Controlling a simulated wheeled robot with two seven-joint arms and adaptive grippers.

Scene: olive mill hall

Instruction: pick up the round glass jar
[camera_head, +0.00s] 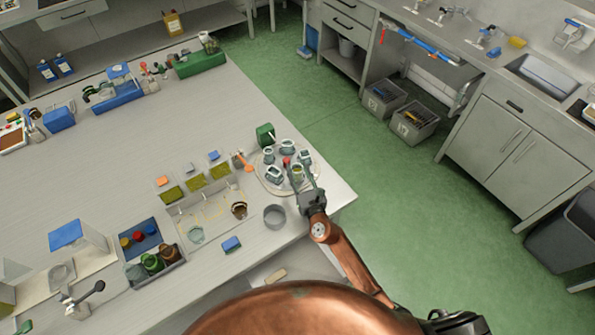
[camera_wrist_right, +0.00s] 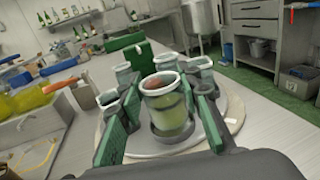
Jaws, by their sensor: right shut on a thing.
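The round glass jar (camera_wrist_right: 165,112) has a pale rim and yellow-green contents. It stands upright between the fingers of my right gripper (camera_wrist_right: 163,118) in the right wrist view. In the head view the jar (camera_head: 297,171) is at the near right of a round pale tray (camera_head: 268,184), with my right gripper (camera_head: 302,182) shut on it from the near side. Whether its base touches the tray is hard to tell. Several similar glass jars (camera_head: 273,174) stand close by on the tray. My left gripper is out of view.
A green box (camera_head: 265,134) stands behind the tray. A grey round pot (camera_head: 274,216) is left of my right gripper, near the table edge. A shallow tray (camera_head: 212,213) with small vessels lies further left. Green floor (camera_head: 400,190) is open to the right.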

